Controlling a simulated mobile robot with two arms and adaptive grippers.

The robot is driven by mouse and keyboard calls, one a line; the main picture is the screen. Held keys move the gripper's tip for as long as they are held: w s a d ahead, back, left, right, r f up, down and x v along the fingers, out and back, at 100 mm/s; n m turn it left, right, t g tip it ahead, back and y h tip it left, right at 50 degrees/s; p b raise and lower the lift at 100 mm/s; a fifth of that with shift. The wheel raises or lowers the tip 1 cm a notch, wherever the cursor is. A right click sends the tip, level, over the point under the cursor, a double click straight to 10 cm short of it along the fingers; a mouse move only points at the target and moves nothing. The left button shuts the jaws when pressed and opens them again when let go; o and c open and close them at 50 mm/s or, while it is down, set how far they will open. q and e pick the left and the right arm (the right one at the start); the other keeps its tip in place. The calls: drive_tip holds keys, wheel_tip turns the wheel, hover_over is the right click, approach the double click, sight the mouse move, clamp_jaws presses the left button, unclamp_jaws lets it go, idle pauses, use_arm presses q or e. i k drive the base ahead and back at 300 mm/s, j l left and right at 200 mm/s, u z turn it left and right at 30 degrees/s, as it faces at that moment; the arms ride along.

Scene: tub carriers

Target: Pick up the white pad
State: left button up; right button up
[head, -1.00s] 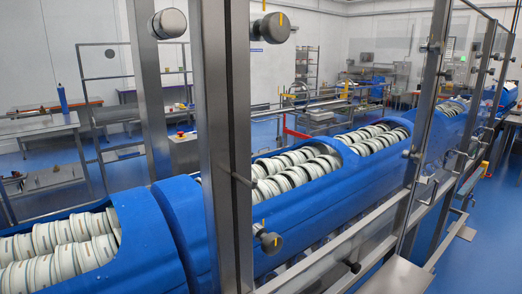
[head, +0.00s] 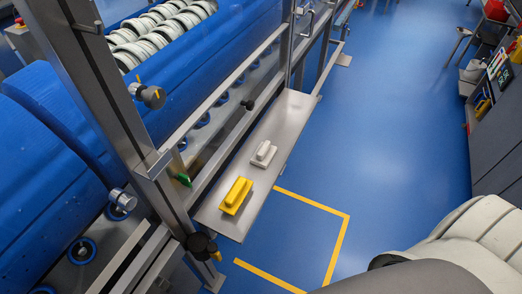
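The white pad (head: 264,153) has a raised grip on top and lies on a narrow grey metal shelf (head: 286,121) beside the machine frame. A yellow pad (head: 236,195) of similar shape lies on the same shelf, nearer to me, apart from the white one. Neither of my grippers is in the head view. Nothing touches the white pad.
The steel machine frame (head: 118,120) and blue tub carriers (head: 50,110) run along the left. Yellow floor tape (head: 338,245) marks a corner beside the shelf. The blue floor (head: 385,120) right of the shelf is clear. Grey cabinets (head: 500,140) stand at the far right.

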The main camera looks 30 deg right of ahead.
sight(262, 158)
drive_tip(key=u, duration=3.1)
drive_tip(key=z, duration=3.9)
drive_tip(key=i+l+u, duration=0.15)
drive_tip(key=l+u, duration=0.25)
drive_tip(key=i+l+u, duration=0.1)
drive_tip(key=l+u, duration=0.75)
drive_tip(key=l, duration=0.25)
